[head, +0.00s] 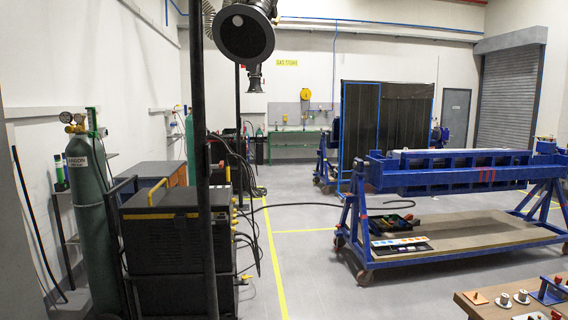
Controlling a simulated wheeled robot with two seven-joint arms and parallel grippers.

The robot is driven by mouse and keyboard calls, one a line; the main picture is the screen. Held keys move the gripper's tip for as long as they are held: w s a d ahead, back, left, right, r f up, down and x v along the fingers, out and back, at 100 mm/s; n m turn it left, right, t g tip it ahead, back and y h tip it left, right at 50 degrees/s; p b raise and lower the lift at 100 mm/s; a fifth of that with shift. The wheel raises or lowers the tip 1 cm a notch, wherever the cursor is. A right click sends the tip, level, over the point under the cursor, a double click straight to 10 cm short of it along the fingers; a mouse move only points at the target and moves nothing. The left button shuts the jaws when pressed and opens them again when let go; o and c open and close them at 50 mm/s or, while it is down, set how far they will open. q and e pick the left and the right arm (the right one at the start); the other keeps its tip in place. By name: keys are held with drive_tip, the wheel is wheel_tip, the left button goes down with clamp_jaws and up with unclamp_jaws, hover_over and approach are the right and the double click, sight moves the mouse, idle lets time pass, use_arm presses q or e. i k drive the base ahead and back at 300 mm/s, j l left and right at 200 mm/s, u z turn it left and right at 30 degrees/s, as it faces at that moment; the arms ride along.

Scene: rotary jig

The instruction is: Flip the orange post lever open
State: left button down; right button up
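A wooden bench (468,304) with small fittings is cut off at the bottom right corner of the head view. At its left end lies a small flat orange piece (477,298). I cannot tell whether it belongs to the orange post lever. No lever on a post can be made out clearly. Round silver-white knobs (503,299) and a blue bracket (549,291) sit to the right of the orange piece. Neither of my grippers is in view.
A blue wheeled rotary frame (467,178) stands behind the bench. A black welding unit (170,245), a green gas cylinder (88,215) and a dark vertical pole (202,160) stand at left. A black extraction hood (243,32) hangs above. The grey floor between is mostly clear.

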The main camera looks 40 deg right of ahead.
sight(221, 164)
drive_tip(key=i+l+z, duration=0.1)
drive_tip(key=l, duration=0.25)
drive_tip(key=i+l+z, duration=0.1)
drive_tip(key=l, duration=0.25)
drive_tip(key=i+l+z, duration=0.2)
drive_tip(key=i+l, duration=0.2)
drive_tip(key=l, duration=0.2)
drive_tip(key=i+z, duration=0.2)
drive_tip(key=i, duration=0.35)
drive_tip(key=i+j+z, duration=0.2)
drive_tip(key=i, duration=0.3)
drive_tip(key=i+z, duration=0.15)
drive_tip(key=i, duration=0.4)
drive_tip(key=i+j+z, duration=0.2)
drive_tip(key=i, duration=0.3)
drive_tip(key=i+j+z, duration=0.2)
drive_tip(key=i+j, duration=0.2)
drive_tip(key=i, duration=0.05)
